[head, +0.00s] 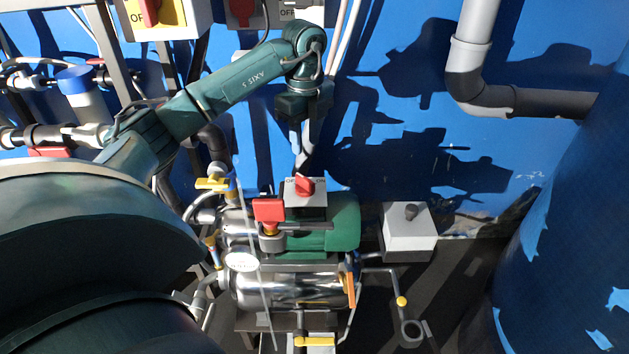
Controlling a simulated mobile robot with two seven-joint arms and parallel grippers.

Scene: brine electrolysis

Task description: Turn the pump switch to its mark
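The pump switch is a red knob (304,187) on a small light grey box (309,200), which sits on top of the green pump motor (343,222). Its plate carries small dark lettering that I cannot read, and I cannot make out the mark. My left gripper (302,164) points down from above, with its dark fingertips right at the top of the red knob. I cannot tell whether the fingertips touch or straddle the knob, or how far apart they are. My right gripper is not in view.
A red-handled fitting (268,212) stands close left of the switch box. A yellow valve handle (212,183) is further left. A grey box with a dark knob (410,228) stands right of the motor. A blue tank (570,230) fills the right. Switch boxes (168,18) hang at the top.

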